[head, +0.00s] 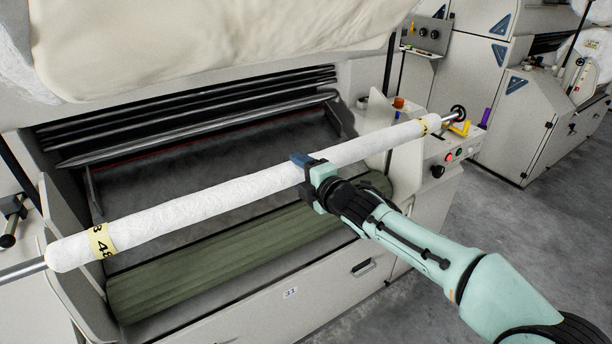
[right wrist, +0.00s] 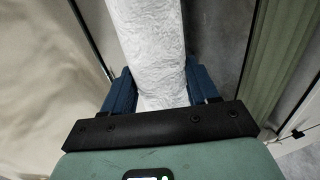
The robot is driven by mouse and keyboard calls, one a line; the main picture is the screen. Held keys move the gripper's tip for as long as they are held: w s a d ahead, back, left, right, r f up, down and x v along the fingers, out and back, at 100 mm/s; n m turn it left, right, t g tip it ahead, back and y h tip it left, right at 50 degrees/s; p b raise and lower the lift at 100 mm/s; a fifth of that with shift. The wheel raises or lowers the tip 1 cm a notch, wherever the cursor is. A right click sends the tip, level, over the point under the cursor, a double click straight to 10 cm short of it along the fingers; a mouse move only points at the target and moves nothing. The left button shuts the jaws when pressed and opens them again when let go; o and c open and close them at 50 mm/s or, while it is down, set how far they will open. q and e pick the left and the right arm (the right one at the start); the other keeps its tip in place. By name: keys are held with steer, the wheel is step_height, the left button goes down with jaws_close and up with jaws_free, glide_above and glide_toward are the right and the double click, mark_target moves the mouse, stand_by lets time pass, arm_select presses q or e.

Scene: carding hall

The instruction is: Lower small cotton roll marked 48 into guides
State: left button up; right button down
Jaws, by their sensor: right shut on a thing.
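The small cotton roll (head: 220,207) is long, white and marked 48 on a yellow band near its left end. It lies slantwise across the machine front, above the green fluted roller (head: 200,262). A metal shaft sticks out at each end; the right one ends in a black ring near a yellow bracket (head: 460,128). Whether the shaft touches the bracket I cannot tell. My right gripper (head: 312,178) is shut around the roll right of its middle. In the right wrist view the roll (right wrist: 150,45) passes between the blue fingers. My left gripper is not seen.
A panel with coloured buttons (head: 450,155) stands below the roll's right end. A lever with a black knob (head: 8,240) is at the left edge. A large cotton sheet (head: 220,40) hangs above. The grey floor (head: 400,310) at the front is open.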

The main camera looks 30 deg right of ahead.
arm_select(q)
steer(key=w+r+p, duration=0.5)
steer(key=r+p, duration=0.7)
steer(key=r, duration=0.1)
arm_select(e)
steer(key=r+x, duration=0.1)
steer(key=x, duration=0.8)
steer(key=r+x, duration=0.2)
steer(key=x, duration=0.8)
steer(key=shift+w+r, duration=0.55)
steer(key=shift+w, duration=0.05)
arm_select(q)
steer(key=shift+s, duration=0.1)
arm_select(e)
steer(key=shift+a+f, duration=0.1)
steer(key=shift+a, duration=0.05)
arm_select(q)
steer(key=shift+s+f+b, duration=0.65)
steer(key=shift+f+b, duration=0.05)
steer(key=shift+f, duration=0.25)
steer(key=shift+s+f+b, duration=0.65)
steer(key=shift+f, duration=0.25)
arm_select(e)
steer(key=shift+f, duration=2.9)
steer(key=shift+f, duration=0.15)
